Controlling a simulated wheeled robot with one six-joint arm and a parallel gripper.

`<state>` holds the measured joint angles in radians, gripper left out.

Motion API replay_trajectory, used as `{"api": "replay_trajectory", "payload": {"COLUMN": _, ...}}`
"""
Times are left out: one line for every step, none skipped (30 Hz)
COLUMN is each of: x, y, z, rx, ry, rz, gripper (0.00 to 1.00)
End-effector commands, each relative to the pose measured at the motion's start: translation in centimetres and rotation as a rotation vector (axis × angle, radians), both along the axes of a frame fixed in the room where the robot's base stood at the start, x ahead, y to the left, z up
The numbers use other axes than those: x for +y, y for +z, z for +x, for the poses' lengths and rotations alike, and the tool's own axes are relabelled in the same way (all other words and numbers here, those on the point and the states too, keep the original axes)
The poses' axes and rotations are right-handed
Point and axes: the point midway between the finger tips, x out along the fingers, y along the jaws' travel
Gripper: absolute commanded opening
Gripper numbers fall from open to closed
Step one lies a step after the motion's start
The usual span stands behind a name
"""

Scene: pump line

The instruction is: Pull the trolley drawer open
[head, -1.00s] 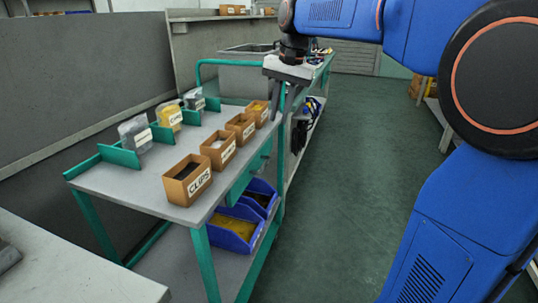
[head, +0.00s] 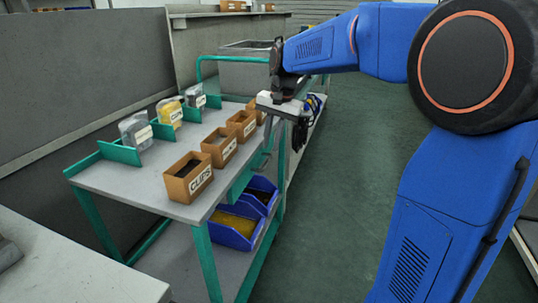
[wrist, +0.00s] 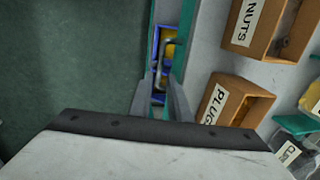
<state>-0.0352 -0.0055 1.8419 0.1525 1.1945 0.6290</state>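The trolley (head: 150,185) has a grey top and green frame. Its drawer (head: 241,184) shows as a green front under the top's right side and looks shut. In the wrist view, a grey bar handle (wrist: 163,62) stands out beside the green edge, just beyond my fingertips. My gripper (head: 268,142) is low at the trolley's right side, near its far end. In the wrist view my gripper (wrist: 160,82) points down with its two fingers apart and nothing clearly held. I cannot tell whether the handle is between the fingers.
Blue bins (head: 232,228) with parts sit on the lower shelf. A grey bin (head: 245,72) stands behind the trolley. A grey bench (head: 70,260) is at front left. The green floor (head: 345,190) to the right is clear.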

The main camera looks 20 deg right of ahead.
Motion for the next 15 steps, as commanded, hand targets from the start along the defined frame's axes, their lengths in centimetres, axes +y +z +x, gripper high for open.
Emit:
{"api": "replay_trajectory", "payload": {"x": 0.2, "y": -0.9, "z": 0.1, "rx": 0.003, "ry": 0.000, "rz": 0.000, "gripper": 0.17}}
{"api": "replay_trajectory", "payload": {"x": 0.2, "y": -1.4, "z": 0.1, "rx": 0.003, "ry": 0.001, "rz": -0.001, "gripper": 0.17}}
{"api": "replay_trajectory", "payload": {"x": 0.3, "y": -2.0, "z": 0.2, "rx": 0.002, "ry": 0.001, "rz": 0.000, "gripper": 0.17}}
{"api": "replay_trajectory", "payload": {"x": 0.4, "y": -2.4, "z": 0.2, "rx": 0.002, "ry": 0.001, "rz": 0.000, "gripper": 0.17}}
{"api": "replay_trajectory", "payload": {"x": 0.4, "y": -2.8, "z": 0.2, "rx": 0.003, "ry": 0.001, "rz": -0.001, "gripper": 0.17}}
{"api": "replay_trajectory", "payload": {"x": 0.5, "y": -3.3, "z": 0.3, "rx": 0.001, "ry": 0.001, "rz": 0.000, "gripper": 0.17}}
{"api": "replay_trajectory", "payload": {"x": 0.6, "y": -3.6, "z": 0.4, "rx": 0.000, "ry": 0.001, "rz": 0.000, "gripper": 0.17}}
{"api": "replay_trajectory", "payload": {"x": 0.6, "y": -3.9, "z": 0.4, "rx": 0.001, "ry": 0.001, "rz": 0.000, "gripper": 0.17}}
{"api": "replay_trajectory", "payload": {"x": 0.6, "y": -4.2, "z": 0.4, "rx": 0.001, "ry": 0.001, "rz": 0.000, "gripper": 0.17}}
{"api": "replay_trajectory", "payload": {"x": 0.7, "y": -4.5, "z": 0.5, "rx": 0.001, "ry": 0.000, "rz": 0.000, "gripper": 0.17}}
{"api": "replay_trajectory", "payload": {"x": 0.7, "y": -4.6, "z": 0.5, "rx": 0.001, "ry": 0.000, "rz": 0.001, "gripper": 0.17}}
{"api": "replay_trajectory", "payload": {"x": 0.7, "y": -4.8, "z": 0.5, "rx": 0.000, "ry": 0.000, "rz": 0.000, "gripper": 0.17}}
{"api": "replay_trajectory", "payload": {"x": 0.7, "y": -4.9, "z": 0.6, "rx": 0.000, "ry": 0.000, "rz": 0.000, "gripper": 0.17}}
{"api": "replay_trajectory", "payload": {"x": 0.7, "y": -5.0, "z": 0.6, "rx": 0.000, "ry": 0.000, "rz": 0.000, "gripper": 0.17}}
{"api": "replay_trajectory", "payload": {"x": 0.8, "y": -5.1, "z": 0.6, "rx": 0.000, "ry": 0.000, "rz": 0.000, "gripper": 0.17}}
